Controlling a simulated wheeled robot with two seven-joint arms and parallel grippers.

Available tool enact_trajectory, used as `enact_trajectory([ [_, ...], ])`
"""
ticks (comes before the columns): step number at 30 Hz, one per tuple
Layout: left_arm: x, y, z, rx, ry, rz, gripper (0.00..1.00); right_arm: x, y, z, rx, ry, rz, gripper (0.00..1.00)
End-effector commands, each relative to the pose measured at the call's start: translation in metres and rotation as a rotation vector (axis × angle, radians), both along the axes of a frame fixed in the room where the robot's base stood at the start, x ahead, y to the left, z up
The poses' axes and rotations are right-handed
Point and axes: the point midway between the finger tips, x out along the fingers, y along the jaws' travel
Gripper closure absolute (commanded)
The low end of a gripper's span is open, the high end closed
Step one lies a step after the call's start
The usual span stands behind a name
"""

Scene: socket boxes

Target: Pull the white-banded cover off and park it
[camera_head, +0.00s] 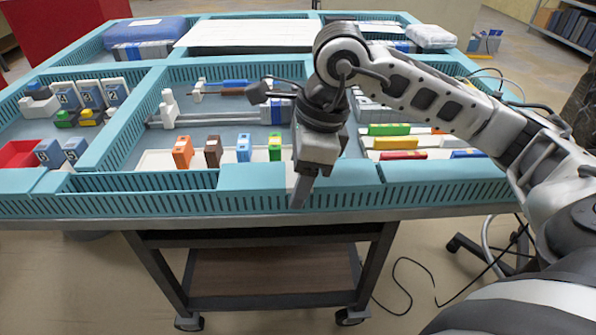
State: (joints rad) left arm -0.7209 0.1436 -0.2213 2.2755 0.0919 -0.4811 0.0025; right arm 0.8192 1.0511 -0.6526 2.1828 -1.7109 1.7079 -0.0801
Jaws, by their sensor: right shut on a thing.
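My right gripper (302,190) comes in from the right and points down over the front edge of the teal tray (250,178). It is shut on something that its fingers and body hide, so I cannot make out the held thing. To its left, a row of small upright blocks stands on a white base (157,160): orange (182,153), brown (212,152), blue with a pale band (244,149) and green (275,147). I cannot tell for sure which piece is the white-banded cover. My left gripper is not in view.
Behind the row lie grey rods with a white handle (168,108). The right compartment holds green (389,129) and red (403,155) bars. The left compartment holds labelled blue blocks (48,152) and a red bin (20,154).

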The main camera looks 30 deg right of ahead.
Motion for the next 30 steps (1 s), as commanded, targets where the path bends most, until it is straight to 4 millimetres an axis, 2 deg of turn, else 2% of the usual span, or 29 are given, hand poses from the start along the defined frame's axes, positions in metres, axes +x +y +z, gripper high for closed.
enact_trajectory([
  [17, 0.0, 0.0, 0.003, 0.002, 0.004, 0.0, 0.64, 0.001, 0.0, 0.009, 0.001, -0.006, 0.0, 0.89],
  [30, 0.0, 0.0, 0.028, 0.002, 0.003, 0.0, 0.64, 0.001, 0.0, 0.043, 0.001, -0.004, 0.0, 0.89],
])
